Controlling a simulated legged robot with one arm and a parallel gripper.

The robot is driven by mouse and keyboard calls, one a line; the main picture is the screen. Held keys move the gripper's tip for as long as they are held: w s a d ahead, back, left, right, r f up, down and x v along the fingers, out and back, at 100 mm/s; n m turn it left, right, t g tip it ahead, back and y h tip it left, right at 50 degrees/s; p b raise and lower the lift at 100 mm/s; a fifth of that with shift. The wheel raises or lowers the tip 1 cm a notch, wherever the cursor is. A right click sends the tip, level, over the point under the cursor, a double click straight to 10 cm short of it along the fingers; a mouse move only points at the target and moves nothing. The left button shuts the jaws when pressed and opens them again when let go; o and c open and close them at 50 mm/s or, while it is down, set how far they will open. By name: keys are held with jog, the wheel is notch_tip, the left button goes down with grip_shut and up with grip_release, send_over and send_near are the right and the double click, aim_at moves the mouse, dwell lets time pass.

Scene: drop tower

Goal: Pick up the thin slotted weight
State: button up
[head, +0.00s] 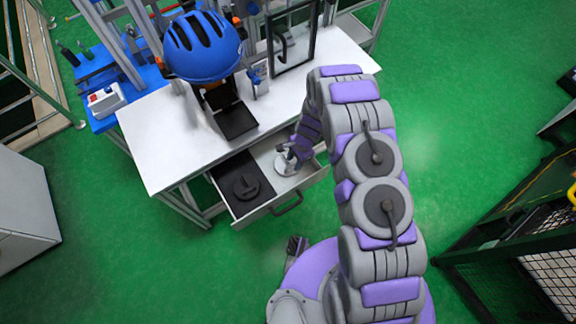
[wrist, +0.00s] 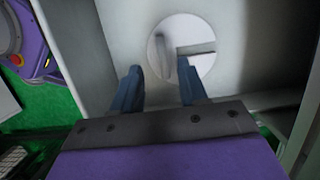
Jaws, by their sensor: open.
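An open drawer (head: 262,214) under the white table holds two round weights. A pale slotted weight (head: 284,170) lies flat in its light right compartment. In the wrist view the pale weight (wrist: 186,70) shows a slot open on its right side and a raised upright grip left of its middle. A dark weight (head: 246,188) with a raised grip lies in the black left compartment. My gripper (head: 290,155) is over the pale weight. In the wrist view my gripper (wrist: 160,82) is open, its fingertips near the disc's lower edge with nothing between them. Contact cannot be told.
The drawer walls stand close around the weights. The white table (head: 165,140) is just behind and above, carrying a blue helmet (head: 202,48) on a stand and a dark frame (head: 292,38). A dark fenced structure (head: 510,250) stands at far right.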

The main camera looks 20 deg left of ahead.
aim_at(291, 166)
jog(key=b+x, duration=0.1)
jog(key=x, duration=0.3)
jog(key=shift+w+a+f, duration=0.1)
jog(key=shift+w+a, duration=0.05)
jog(key=shift+w, duration=0.05)
grip_shut()
dwell(1.2)
